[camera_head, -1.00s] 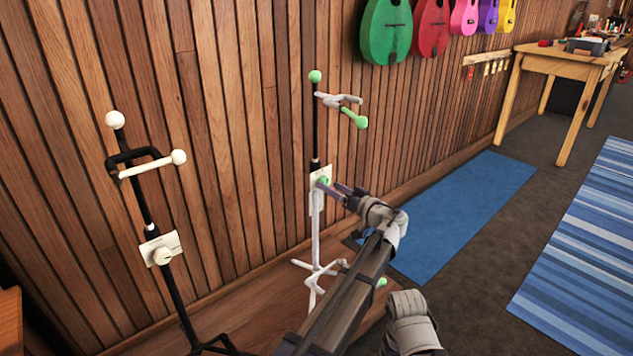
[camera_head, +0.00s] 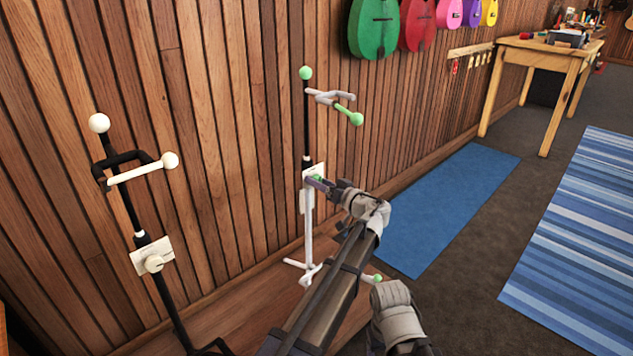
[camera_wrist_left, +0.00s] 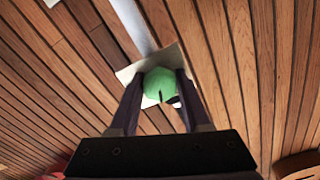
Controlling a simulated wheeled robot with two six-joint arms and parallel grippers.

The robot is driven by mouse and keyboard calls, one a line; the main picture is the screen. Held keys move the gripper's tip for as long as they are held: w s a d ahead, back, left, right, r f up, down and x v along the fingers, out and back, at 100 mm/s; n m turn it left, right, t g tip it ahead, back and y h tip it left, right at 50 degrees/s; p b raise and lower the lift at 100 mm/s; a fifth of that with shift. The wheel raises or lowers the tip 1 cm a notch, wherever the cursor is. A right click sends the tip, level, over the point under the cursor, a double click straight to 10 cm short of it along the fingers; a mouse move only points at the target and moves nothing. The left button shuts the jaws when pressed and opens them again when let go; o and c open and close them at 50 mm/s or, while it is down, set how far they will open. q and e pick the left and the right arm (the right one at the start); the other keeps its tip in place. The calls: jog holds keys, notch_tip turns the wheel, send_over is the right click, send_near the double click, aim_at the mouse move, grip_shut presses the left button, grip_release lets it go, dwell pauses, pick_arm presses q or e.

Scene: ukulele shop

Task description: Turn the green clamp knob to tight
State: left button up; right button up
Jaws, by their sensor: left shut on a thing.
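The green clamp knob (camera_wrist_left: 160,85) sits in front of a pale card plate (camera_wrist_left: 146,62) on a stand's post. In the left wrist view, the two dark fingers of my left gripper (camera_wrist_left: 158,100) are on either side of the knob and shut on it. A dark mark shows on the knob's lower edge. In the head view, my left gripper (camera_head: 318,184) reaches the green-tipped white stand (camera_head: 309,225) at its plate, and only a little of the knob (camera_head: 318,178) shows.
A black stand (camera_head: 134,222) with cream balls and a cream knob (camera_head: 154,263) stands to the left. A blue mat (camera_head: 455,205), a striped rug (camera_head: 580,235) and a wooden table (camera_head: 540,58) lie to the right.

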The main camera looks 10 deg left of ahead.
pick_arm(q)
grip_shut()
jog(key=shift+m, duration=0.7)
jog(key=o, duration=0.9)
grip_release()
jog(key=shift+c, duration=0.2)
